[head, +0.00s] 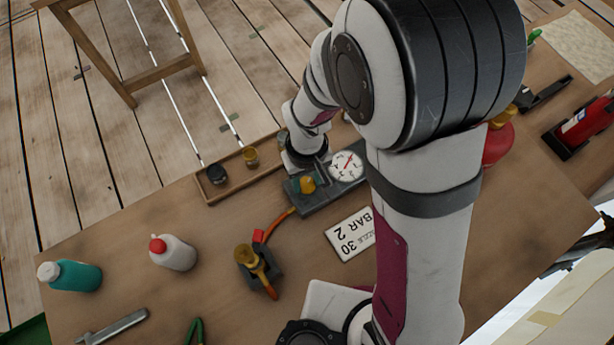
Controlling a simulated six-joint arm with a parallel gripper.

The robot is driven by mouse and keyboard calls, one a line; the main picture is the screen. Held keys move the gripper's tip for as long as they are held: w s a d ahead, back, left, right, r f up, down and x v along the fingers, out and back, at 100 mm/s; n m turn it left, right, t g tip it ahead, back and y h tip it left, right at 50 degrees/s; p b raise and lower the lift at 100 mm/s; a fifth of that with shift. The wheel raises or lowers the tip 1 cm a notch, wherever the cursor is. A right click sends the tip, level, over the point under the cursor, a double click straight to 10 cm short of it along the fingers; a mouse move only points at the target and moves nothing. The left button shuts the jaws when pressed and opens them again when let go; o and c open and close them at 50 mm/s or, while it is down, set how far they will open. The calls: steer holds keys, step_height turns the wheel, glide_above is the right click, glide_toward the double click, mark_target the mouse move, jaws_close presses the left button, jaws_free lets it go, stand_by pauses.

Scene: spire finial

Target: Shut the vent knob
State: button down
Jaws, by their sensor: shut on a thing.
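A dark grey block (325,196) on the bench carries a round white gauge (346,165) with a red needle and a small brass-and-teal fitting (307,184). My gripper (307,163) points down at the block's far left end, beside the gauge. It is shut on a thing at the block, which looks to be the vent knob. The fingertips and the knob are mostly hidden by my wrist and the gripper's own body, so the knob's turn cannot be seen.
A wooden tray (238,187) with small pots lies left of the block. A plate marked BAR 2 (350,234) lies in front. A brass-topped tool (256,265), a white bottle (174,254) and a teal bottle (72,275) stand left. My arm covers the centre right.

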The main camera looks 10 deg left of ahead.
mark_target(307, 184)
steer(key=m, duration=0.7)
stand_by(0.6)
steer(key=shift+c, duration=2.1)
jaws_free()
step_height(307, 184, up, 16)
